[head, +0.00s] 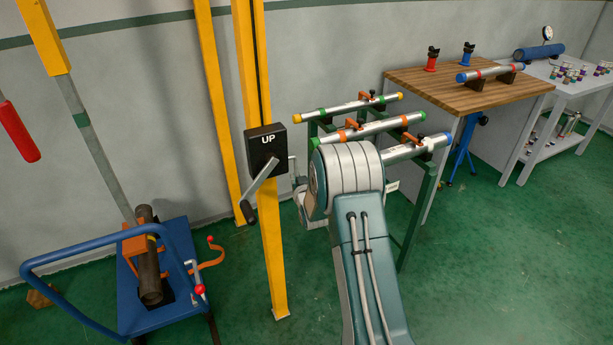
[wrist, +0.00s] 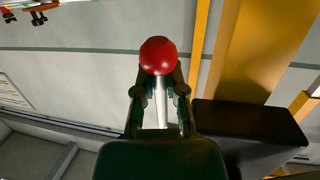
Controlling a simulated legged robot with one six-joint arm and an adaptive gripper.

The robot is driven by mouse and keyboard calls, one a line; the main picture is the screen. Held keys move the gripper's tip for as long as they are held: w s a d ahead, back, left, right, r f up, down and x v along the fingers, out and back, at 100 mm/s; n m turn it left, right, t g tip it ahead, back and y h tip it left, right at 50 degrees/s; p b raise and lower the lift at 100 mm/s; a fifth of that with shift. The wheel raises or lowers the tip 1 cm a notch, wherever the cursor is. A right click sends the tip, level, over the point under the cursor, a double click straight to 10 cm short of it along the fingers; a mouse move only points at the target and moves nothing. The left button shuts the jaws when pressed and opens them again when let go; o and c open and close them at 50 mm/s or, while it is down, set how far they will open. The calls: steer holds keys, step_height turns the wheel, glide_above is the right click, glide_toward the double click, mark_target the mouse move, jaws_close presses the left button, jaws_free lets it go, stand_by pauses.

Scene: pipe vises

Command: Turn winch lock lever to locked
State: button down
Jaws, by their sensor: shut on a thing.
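In the wrist view my gripper (wrist: 158,84) is shut on the red ball knob (wrist: 158,53) of the lock lever. The lever's pale metal rod (wrist: 160,105) runs down between the two fingers. The winch is a black box marked UP (head: 266,146) on a yellow post in the head view, with a crank (head: 262,185) ending in a dark grip. A black box (wrist: 250,122) also stands right of my gripper in the wrist view. My arm covers the gripper and knob in the head view, and I cannot read the lever's lock position.
Yellow posts (head: 272,250) stand beside my arm. A blue cart (head: 140,310) carrying a dark pipe (head: 149,270) is at left. A rack of silver pipes (head: 360,128) stands behind my arm, with a wooden bench (head: 425,80) beyond. Green floor (head: 510,270) is clear at right.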

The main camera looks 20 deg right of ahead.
steer(key=shift+s+d+r+g, duration=0.1)
steer(key=shift+s+d+g, duration=0.15)
steer(key=shift+d+g, duration=0.1)
steer(key=shift+s, duration=0.15)
steer(key=shift+s+a+r+g, duration=0.3)
steer(key=shift+s+a+g, duration=0.2)
steer(key=shift+g, duration=0.35)
steer(key=s+r+n+g, duration=0.1)
steer(key=s+r+g, duration=0.3)
steer(key=g, duration=0.6)
steer(key=shift+s+d+r+n+g, duration=0.2)
steer(key=shift+r+n+g, duration=0.1)
steer(key=shift+r, duration=0.15)
steer(key=shift+w+r, duration=0.1)
steer(key=c, duration=0.7)
jaws_free()
